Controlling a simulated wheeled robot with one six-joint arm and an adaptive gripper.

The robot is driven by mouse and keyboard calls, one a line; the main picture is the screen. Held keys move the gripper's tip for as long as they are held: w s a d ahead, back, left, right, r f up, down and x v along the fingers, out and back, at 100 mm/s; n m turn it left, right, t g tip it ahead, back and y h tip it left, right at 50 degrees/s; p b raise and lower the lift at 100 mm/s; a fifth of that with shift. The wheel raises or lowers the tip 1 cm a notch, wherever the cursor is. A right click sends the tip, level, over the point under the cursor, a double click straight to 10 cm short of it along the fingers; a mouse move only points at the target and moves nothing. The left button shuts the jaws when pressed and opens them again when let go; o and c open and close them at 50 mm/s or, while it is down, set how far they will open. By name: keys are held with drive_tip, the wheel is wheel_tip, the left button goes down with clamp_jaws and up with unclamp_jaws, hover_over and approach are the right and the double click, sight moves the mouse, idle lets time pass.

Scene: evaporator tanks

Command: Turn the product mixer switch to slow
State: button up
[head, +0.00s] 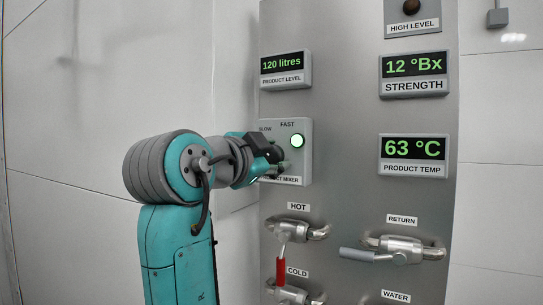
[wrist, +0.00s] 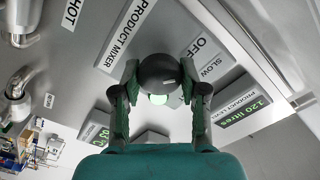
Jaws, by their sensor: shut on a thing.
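The product mixer panel (head: 304,170) is a light box on the steel board, labelled SLOW and FAST at its top in the head view. Its round lamp (head: 297,141) glows green. The dark round switch knob (wrist: 154,66) shows in the wrist view, beside the OFF and SLOW labels. A small pale mark shows on the knob, but I cannot tell which label it points to. My gripper (head: 277,160) is at the panel, its two fingers shut on the knob from both sides. In the head view my gripper hides the knob and part of the panel.
Above the panel is the 120 litres product level display (head: 285,69). Below are the HOT valve (head: 297,231) and its red handle (head: 281,271). The RETURN valve (head: 405,247) and the product temp display (head: 414,155) are to the right. Left of the board is plain wall.

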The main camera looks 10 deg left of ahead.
drive_tip(key=shift+m, duration=0.6)
drive_tip(key=o, duration=1.1)
drive_tip(key=shift+o, duration=0.2)
drive_tip(key=v, duration=1.2)
drive_tip(key=shift+s, duration=0.1)
